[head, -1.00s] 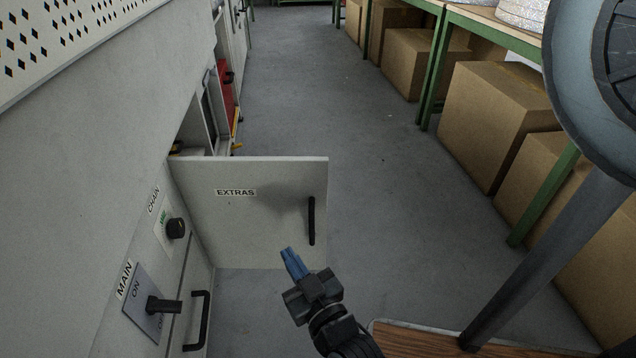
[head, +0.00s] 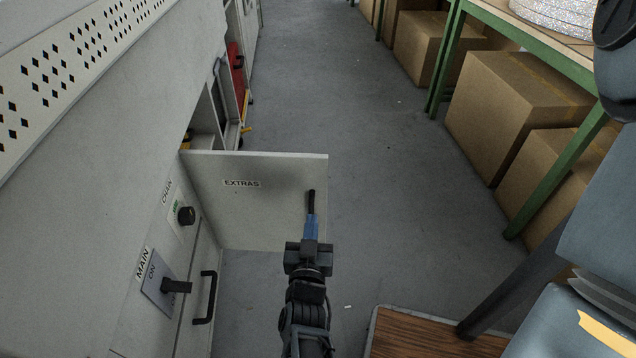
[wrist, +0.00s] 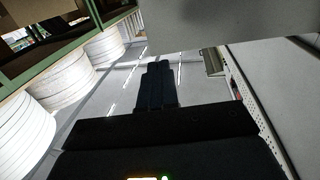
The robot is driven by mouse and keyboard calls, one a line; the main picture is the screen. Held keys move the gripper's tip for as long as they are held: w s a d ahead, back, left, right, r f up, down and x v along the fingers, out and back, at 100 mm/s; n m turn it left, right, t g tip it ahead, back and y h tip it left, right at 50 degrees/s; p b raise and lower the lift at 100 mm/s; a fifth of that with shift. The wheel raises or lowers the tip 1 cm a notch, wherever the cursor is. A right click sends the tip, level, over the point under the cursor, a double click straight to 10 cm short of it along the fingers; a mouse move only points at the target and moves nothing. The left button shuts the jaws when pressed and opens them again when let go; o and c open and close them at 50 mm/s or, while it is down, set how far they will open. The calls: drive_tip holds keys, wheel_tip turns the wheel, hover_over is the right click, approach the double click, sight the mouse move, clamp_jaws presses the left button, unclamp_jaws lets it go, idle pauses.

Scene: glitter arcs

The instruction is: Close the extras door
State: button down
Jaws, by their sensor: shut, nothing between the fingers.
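The extras door (head: 255,205) is a light grey panel labelled EXTRAS with a black vertical handle (head: 311,200) near its free edge. It stands open, swung out from the grey cabinet (head: 95,190) into the aisle. My gripper (head: 311,222) has blue fingers, shut and empty, in front of the door close to the lower part of the handle. I cannot tell whether they touch. In the wrist view the shut fingers (wrist: 157,75) show dark, and a pale panel fills the upper right.
A MAIN switch (head: 175,287), a CHAIN knob (head: 186,215) and another black handle (head: 207,297) stick out from the cabinet front. Cardboard boxes (head: 510,105) stand under a green-framed bench at right. The grey floor (head: 375,170) between is clear.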

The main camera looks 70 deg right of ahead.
sight(317, 172)
drive_tip(key=b+x, duration=0.1)
drive_tip(key=x, duration=1.3)
drive_tip(key=shift+d+b, duration=0.15)
drive_tip(key=shift+b, duration=0.15)
